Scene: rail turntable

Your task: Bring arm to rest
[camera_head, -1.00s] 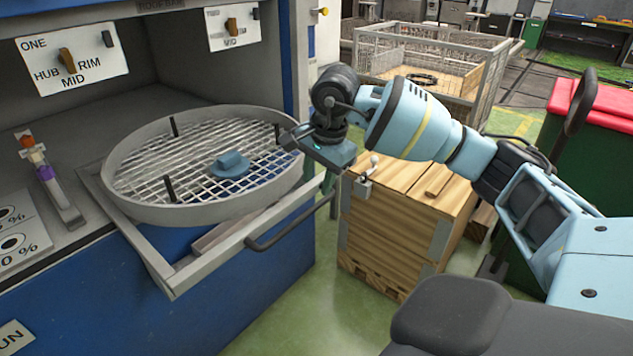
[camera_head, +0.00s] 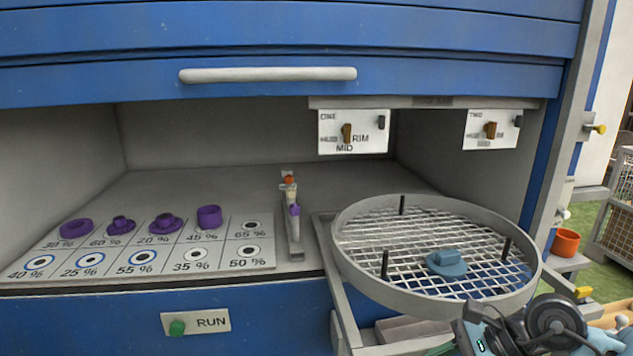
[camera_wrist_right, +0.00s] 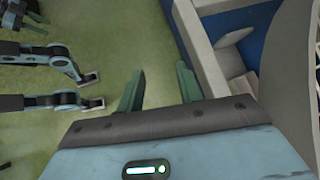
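My right gripper (camera_wrist_right: 160,82) shows in the right wrist view with its two green fingers spread apart and nothing between them. It points down over the green floor, beside the blue cabinet front. In the head view my right wrist is at the bottom right, in front of the round mesh turntable (camera_head: 350,262); the fingers there are mostly cut off. The turntable sits on a pulled-out drawer frame (camera_head: 338,300) and carries a blue knobbed piece (camera_head: 446,263) and upright dark pins. My left gripper is not in view.
A panel (camera_head: 110,262) with purple pieces and percent labels lies left on the cabinet shelf. A holder (camera_head: 294,225) with an orange and purple item stands mid-shelf. Lever cards ONE (camera_head: 353,132) and TWO (camera_head: 491,129) hang above. A RUN plate (camera_head: 196,322) is on the front.

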